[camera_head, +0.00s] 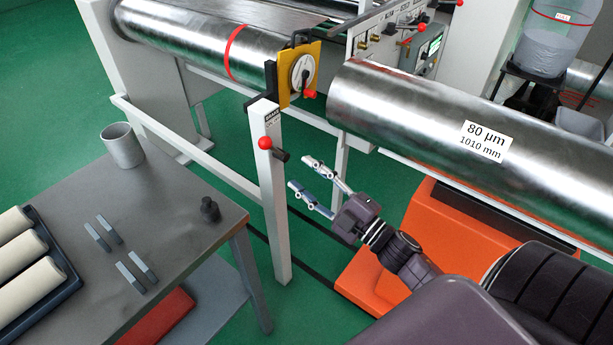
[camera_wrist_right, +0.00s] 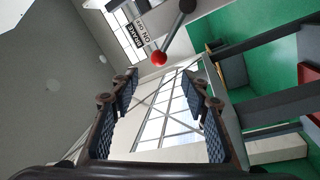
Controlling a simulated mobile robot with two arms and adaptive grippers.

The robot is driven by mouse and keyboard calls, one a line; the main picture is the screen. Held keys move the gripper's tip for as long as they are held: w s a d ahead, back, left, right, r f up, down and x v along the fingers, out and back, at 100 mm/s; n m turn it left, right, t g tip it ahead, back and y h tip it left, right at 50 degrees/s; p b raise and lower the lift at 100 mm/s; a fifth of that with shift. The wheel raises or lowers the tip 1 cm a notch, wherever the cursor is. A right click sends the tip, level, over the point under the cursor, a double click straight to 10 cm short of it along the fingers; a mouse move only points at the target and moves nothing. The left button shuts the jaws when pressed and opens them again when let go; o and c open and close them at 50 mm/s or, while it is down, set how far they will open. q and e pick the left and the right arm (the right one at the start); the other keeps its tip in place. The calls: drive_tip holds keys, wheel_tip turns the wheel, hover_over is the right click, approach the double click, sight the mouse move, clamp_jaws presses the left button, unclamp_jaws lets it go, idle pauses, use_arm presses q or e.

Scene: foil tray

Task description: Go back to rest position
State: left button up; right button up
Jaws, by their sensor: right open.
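My right gripper (camera_head: 304,184) is open and empty in the head view, with its two fingers apart and pointing left. It hangs in the air to the right of a white post (camera_head: 271,200), near a lever with a red ball knob (camera_head: 265,143). In the right wrist view the open fingers (camera_wrist_right: 165,95) frame nothing held, and the red ball knob (camera_wrist_right: 158,58) shows beyond the fingertips. The gripper does not appear to touch the knob. My left gripper is not in view.
A grey table (camera_head: 165,215) at the left holds a metal cup (camera_head: 122,146), a small black weight (camera_head: 209,209), metal pieces and cream rolls (camera_head: 20,256). A large foil roll (camera_head: 420,110) lies above an orange base (camera_head: 435,225). Green floor lies between table and base.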

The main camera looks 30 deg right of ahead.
idle(0.3)
drive_tip(key=s+d+f+m+g+h, duration=0.1)
drive_tip(key=d+f+m+g+h, duration=0.15)
drive_tip(key=f, duration=0.85)
drive_tip(key=s+d+f+m+g+h, duration=0.15)
drive_tip(key=f+m, duration=0.25)
drive_tip(key=f, duration=0.7)
drive_tip(key=s+a+f+m+g+h, duration=0.15)
drive_tip(key=s+f, duration=0.25)
drive_tip(key=f, duration=0.5)
drive_tip(key=s+f+m+g, duration=0.1)
drive_tip(key=s+f+g, duration=0.2)
drive_tip(key=s+f, duration=0.35)
drive_tip(key=s+a+f+m+g, duration=0.1)
drive_tip(key=s+a+f+g, duration=0.2)
drive_tip(key=s+f, duration=0.4)
drive_tip(key=s+a+f+m+g, duration=0.1)
drive_tip(key=s+a+f+g, duration=0.2)
drive_tip(key=s+f, duration=0.4)
drive_tip(key=s+a+f+m+g, duration=0.1)
drive_tip(key=s+a+f+g, duration=0.2)
drive_tip(key=s+f, duration=0.4)
drive_tip(key=s+g, duration=0.1)
drive_tip(key=s, duration=0.8)
drive_tip(key=shift+s+f+m, duration=0.15)
drive_tip(key=shift+f+m, duration=0.25)
